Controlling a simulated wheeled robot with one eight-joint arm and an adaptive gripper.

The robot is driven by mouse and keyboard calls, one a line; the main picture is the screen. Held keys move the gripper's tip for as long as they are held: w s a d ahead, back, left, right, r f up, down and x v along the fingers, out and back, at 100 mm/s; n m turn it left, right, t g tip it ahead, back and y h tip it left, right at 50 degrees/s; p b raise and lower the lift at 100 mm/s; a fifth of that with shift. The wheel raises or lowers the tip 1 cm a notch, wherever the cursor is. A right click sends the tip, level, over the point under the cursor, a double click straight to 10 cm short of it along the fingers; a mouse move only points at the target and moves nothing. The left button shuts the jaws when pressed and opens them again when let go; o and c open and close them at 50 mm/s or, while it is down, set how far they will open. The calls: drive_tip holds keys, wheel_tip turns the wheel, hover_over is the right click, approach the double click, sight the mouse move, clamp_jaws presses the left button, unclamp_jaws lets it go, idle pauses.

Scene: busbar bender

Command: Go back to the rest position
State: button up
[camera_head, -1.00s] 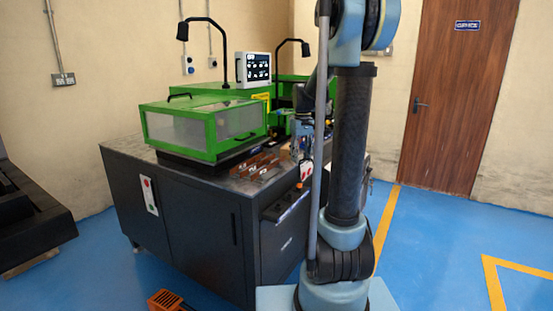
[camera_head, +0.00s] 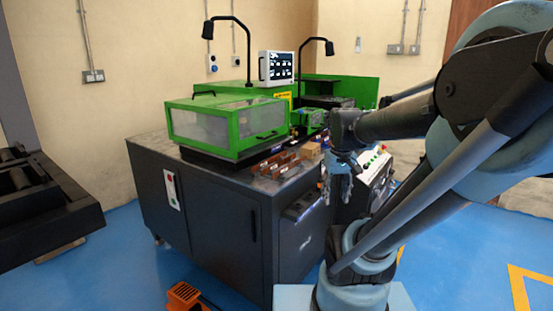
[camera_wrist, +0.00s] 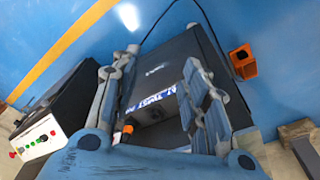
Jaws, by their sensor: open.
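My gripper (camera_head: 340,183) hangs pointing down off the right side of the dark cabinet (camera_head: 215,215), in front of a button panel. In the wrist view its two fingers (camera_wrist: 160,88) are spread apart with nothing between them. Beyond them are the cabinet's side and a white-lettered blue label (camera_wrist: 155,97). My arm reaches in from the right of the head view and hides part of the machine's right side.
The green bender (camera_head: 225,125) stands on the cabinet, with copper-coloured bars (camera_head: 275,165) at its front edge. The button panel (camera_head: 377,164) is right of my gripper. An orange pedal (camera_head: 186,297) lies on the blue floor. A black machine (camera_head: 45,205) stands left.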

drive_tip(key=s+f+m, duration=0.1)
drive_tip(key=s+f, duration=0.6)
drive_tip(key=s, duration=0.1)
drive_tip(key=shift+s+f+t, duration=0.15)
drive_tip(key=shift+s+t, duration=0.05)
drive_tip(key=shift+t, duration=0.1)
drive_tip(key=shift+c, duration=0.9)
drive_tip(key=shift+a, duration=0.1)
